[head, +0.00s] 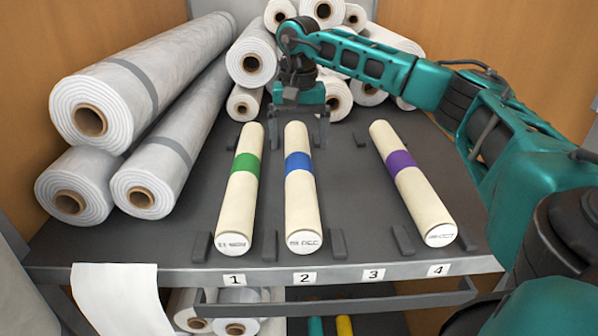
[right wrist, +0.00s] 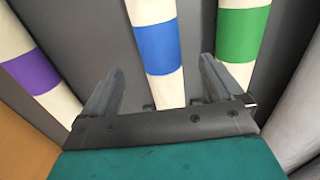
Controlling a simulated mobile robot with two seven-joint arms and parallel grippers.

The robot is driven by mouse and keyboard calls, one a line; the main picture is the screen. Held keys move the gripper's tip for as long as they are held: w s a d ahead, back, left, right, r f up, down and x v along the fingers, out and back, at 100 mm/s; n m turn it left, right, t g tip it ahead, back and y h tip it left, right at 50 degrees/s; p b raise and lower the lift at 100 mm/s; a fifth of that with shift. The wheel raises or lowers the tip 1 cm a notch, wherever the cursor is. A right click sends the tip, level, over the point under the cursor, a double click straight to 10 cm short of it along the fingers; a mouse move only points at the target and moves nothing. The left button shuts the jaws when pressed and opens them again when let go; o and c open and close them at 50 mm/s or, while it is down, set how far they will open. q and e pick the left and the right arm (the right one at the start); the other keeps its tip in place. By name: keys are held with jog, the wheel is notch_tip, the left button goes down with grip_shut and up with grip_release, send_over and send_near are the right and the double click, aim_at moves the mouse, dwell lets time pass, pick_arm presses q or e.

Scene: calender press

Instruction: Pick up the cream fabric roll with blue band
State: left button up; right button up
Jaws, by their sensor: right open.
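The cream fabric roll with blue band (head: 301,195) lies on the dark shelf at the spot labelled 2, its end face toward me. In the right wrist view the blue-banded roll (right wrist: 158,50) runs between the two fingers. My right gripper (head: 298,132) is open over the far end of this roll, with a finger on each side of it; in the right wrist view the gripper (right wrist: 158,82) is open too. I cannot tell whether the fingers touch the roll. My left gripper is not in view.
A green-banded roll (head: 241,190) lies close on the left, a purple-banded roll (head: 412,184) farther right. Small dark blocks (head: 337,244) flank the rolls. Large grey-white rolls (head: 140,90) are stacked at left, and more rolls (head: 251,62) behind. Spot 3 is empty.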

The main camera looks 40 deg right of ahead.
aim_at(299, 160)
notch_tip(299, 160, down, 3)
jog(key=shift+r, duration=0.1)
jog(key=f, duration=0.5)
jog(key=shift+s+a, duration=0.25)
jog(key=shift+s, duration=0.1)
jog(key=c, duration=1.4)
